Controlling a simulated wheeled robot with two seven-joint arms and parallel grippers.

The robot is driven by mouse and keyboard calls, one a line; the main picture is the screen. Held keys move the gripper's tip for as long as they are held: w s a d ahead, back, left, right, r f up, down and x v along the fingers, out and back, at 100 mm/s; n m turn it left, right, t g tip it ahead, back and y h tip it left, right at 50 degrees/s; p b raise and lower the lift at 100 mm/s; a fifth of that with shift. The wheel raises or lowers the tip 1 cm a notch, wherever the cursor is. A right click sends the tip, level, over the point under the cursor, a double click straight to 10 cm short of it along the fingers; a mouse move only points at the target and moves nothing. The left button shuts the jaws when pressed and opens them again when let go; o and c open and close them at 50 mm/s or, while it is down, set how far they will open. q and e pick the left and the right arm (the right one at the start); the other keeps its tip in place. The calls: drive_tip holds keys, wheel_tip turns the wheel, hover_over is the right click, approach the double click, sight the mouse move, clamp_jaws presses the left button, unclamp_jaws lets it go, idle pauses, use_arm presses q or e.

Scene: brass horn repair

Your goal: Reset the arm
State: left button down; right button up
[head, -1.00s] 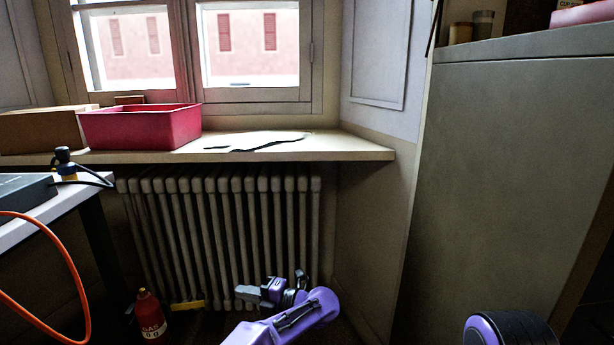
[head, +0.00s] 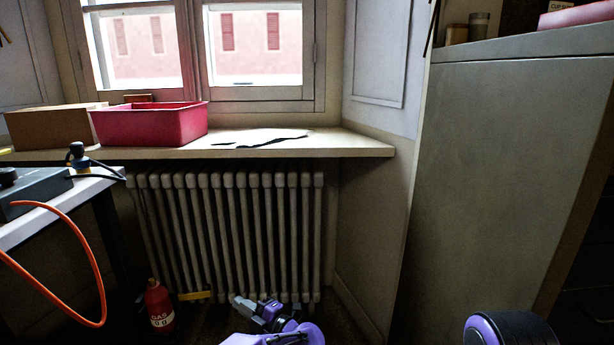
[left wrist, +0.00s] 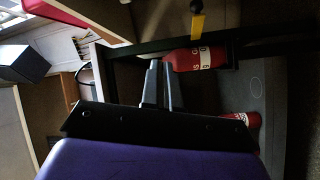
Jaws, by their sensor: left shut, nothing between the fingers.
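My left gripper (head: 238,301) is low in the head view, in front of the radiator's foot, with my purple arm at the bottom edge. In the left wrist view its grey fingers (left wrist: 155,80) are together, with nothing between them. My right gripper is out of view; only a purple and black part of my own body shows at the bottom right of the head view.
A red gas bottle (head: 159,308) stands left of my left gripper, by the radiator (head: 225,230). The workbench (head: 40,222) with a hanging orange hose (head: 92,260) is at left. The sill (head: 345,145) holds a red bin (head: 155,127). A tall cabinet (head: 500,180) stands right.

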use_arm(q)
drive_tip(key=s+a+f+m+t+h, duration=0.1)
drive_tip(key=s+a+f+m+h, duration=0.4)
drive_tip(key=s+f+m, duration=0.3)
drive_tip(key=s+a+f+m+t+h, duration=0.1)
drive_tip(key=s+a+f+m+h, duration=0.45)
drive_tip(key=f, duration=0.45)
drive_tip(key=s+a+f+m+g+h, duration=0.1)
drive_tip(key=s+a+f+m+g, duration=0.2)
drive_tip(key=s, duration=1.2)
drive_tip(key=s+m+g+h, duration=0.15)
drive_tip(key=s+g, duration=0.35)
drive_tip(key=s, duration=1.1)
wheel_tip(320, 180, down, 10)
drive_tip(key=s+b, duration=0.1)
drive_tip(key=b, duration=1)
wheel_tip(320, 180, up, 37)
drive_tip(key=p, duration=3.7)
drive_tip(key=shift+w+f+m, duration=0.15)
drive_tip(key=shift+w+m, duration=0.05)
drive_tip(key=shift+m, duration=0.1)
